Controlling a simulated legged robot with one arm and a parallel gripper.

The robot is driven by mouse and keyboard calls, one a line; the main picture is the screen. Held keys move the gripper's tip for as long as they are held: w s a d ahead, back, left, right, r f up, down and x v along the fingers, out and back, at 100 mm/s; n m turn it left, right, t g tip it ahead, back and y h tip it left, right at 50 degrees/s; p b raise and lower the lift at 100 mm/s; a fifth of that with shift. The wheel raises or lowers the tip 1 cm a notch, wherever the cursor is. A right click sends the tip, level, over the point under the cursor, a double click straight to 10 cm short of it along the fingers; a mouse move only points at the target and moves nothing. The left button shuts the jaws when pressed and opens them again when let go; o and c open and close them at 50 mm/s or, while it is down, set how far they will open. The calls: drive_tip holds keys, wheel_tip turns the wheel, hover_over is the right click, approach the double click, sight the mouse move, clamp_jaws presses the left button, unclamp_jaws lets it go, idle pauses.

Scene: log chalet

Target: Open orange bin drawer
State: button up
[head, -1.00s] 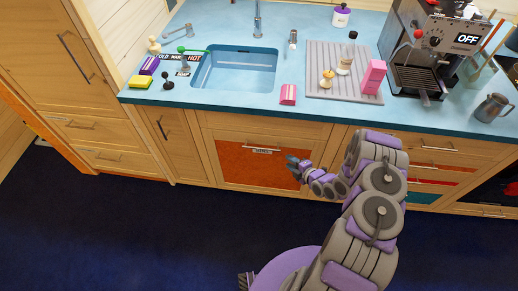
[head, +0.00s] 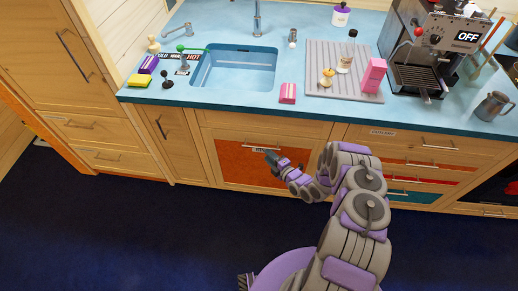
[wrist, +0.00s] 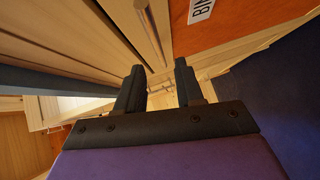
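The orange bin drawer (head: 232,166) is in the cabinet front below the sink, its orange panel set in a light wood frame. It looks shut. Its metal bar handle (head: 243,147) runs along the top of the panel, its right part close to my gripper. My gripper (head: 268,155) is in front of the drawer's upper right part. In the wrist view the two dark fingers (wrist: 158,80) are apart with nothing held between them. A thin bar, seemingly the handle (wrist: 152,36), lies beyond the fingertips. The orange panel and part of its "BIN" label (wrist: 200,10) show at upper right.
The blue counter (head: 220,99) overhangs the drawer and holds the sink (head: 235,70), a pink box (head: 373,75) and an espresso machine (head: 435,45). More drawers (head: 420,165) are on the right. The dark blue floor (head: 130,230) in front is clear.

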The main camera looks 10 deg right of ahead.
drive_tip(key=b+x, duration=0.1)
drive_tip(key=x, duration=0.7)
drive_tip(key=shift+c, duration=0.3)
clamp_jaws()
